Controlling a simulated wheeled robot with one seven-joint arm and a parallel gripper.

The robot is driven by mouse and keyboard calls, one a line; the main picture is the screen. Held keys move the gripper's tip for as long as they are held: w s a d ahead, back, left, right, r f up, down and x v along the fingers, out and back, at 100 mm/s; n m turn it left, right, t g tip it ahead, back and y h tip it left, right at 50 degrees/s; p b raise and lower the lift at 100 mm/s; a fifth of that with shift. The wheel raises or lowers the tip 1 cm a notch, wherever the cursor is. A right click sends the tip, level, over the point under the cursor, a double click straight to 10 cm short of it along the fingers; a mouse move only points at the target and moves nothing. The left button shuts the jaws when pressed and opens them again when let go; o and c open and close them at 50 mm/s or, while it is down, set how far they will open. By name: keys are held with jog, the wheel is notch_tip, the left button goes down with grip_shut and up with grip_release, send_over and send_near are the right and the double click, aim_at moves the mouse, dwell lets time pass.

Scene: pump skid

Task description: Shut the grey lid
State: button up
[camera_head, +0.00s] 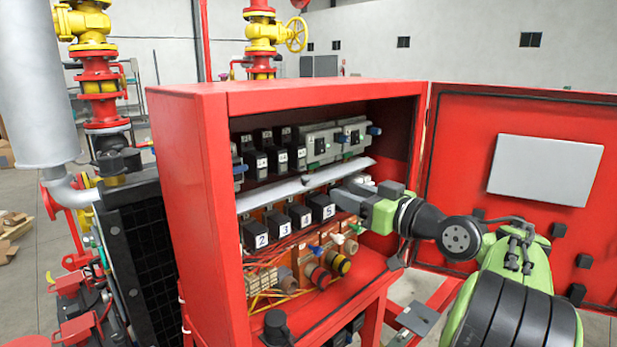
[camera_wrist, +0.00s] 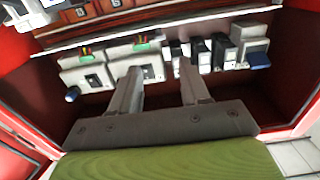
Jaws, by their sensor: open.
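A long grey strip (camera_head: 273,194), which looks like the grey lid, runs across the red cabinet between the upper and lower rows of devices. It looks uneven along its length, and I cannot tell how far open it is. In the wrist view a pale strip (camera_wrist: 200,18) crosses near the top. My gripper (camera_head: 345,193) is inside the cabinet's right part, close to the strip's right end. In the wrist view its two fingers (camera_wrist: 158,75) are apart with nothing held between them. I cannot tell whether a finger touches the strip.
The red cabinet (camera_head: 195,190) is open at the front, its door (camera_head: 460,180) swung out to the right. Black numbered blocks (camera_head: 300,213) sit below the strip, and grey switches (camera_head: 320,140) above it. Coloured connectors (camera_head: 318,276) stick out low in the cabinet.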

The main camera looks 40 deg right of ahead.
aim_at(308, 179)
jog(key=w+p, duration=0.2)
jog(key=w, duration=0.9)
jog(key=shift+w+a, duration=0.1)
jog(key=shift+w, duration=0.3)
jog(key=shift+s, duration=0.1)
jog(key=shift+c, duration=0.2)
grip_shut()
